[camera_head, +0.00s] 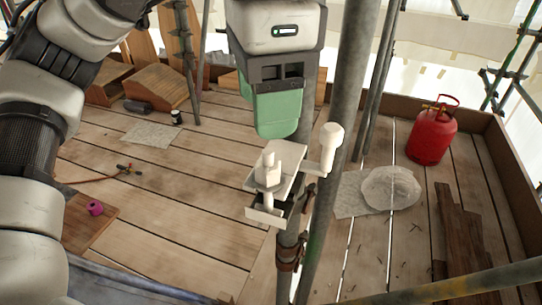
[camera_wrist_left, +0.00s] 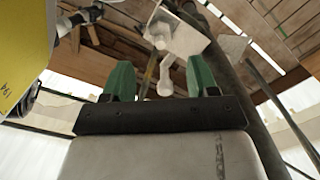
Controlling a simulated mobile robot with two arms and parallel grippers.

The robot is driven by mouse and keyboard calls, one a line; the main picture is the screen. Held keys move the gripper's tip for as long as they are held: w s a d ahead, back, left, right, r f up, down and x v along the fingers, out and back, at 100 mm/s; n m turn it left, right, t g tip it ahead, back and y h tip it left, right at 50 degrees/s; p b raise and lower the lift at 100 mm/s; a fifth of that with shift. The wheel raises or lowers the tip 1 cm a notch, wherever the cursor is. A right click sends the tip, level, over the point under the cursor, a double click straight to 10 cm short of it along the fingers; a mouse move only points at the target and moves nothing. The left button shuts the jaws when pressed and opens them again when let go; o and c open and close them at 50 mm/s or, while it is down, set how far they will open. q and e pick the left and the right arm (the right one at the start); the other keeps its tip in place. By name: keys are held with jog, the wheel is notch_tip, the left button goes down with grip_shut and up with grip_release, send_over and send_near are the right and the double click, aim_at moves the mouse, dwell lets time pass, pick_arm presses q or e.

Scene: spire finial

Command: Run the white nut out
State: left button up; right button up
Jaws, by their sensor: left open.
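A white clamp-like fitting is fixed to a grey scaffold pole, with a flat white plate (camera_head: 288,158). A stepped white piece on the plate (camera_head: 268,170) looks like the white nut. A white arm with a round-ended knob (camera_head: 331,136) sticks up at its right. My left gripper (camera_head: 277,132) has green fingers pointing down above the plate, apart from the nut. In the left wrist view its fingers (camera_wrist_left: 160,78) are spread, with the knob (camera_wrist_left: 165,86) showing between them farther off and the plate (camera_wrist_left: 182,38) beyond. My right gripper is not in view.
Grey scaffold poles (camera_head: 347,120) stand close beside the fitting and gripper. Plank floor (camera_head: 180,215) is mostly clear on the left, with a pink roll (camera_head: 95,208).

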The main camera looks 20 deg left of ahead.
aim_at(268, 151)
pick_arm(q)
notch_tip(268, 151, down, 4)
jog(key=shift+r+b, duration=0.1)
jog(key=shift+b, duration=0.2)
notch_tip(268, 151, down, 4)
jog(key=shift+w, duration=0.1)
jog(key=shift+f, duration=0.65)
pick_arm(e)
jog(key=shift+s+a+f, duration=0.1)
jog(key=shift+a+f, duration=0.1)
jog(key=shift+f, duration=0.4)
pick_arm(q)
jog(key=shift+c, duration=0.4)
jog(key=c, duration=0.8)
jog(key=shift+c, duration=0.2)
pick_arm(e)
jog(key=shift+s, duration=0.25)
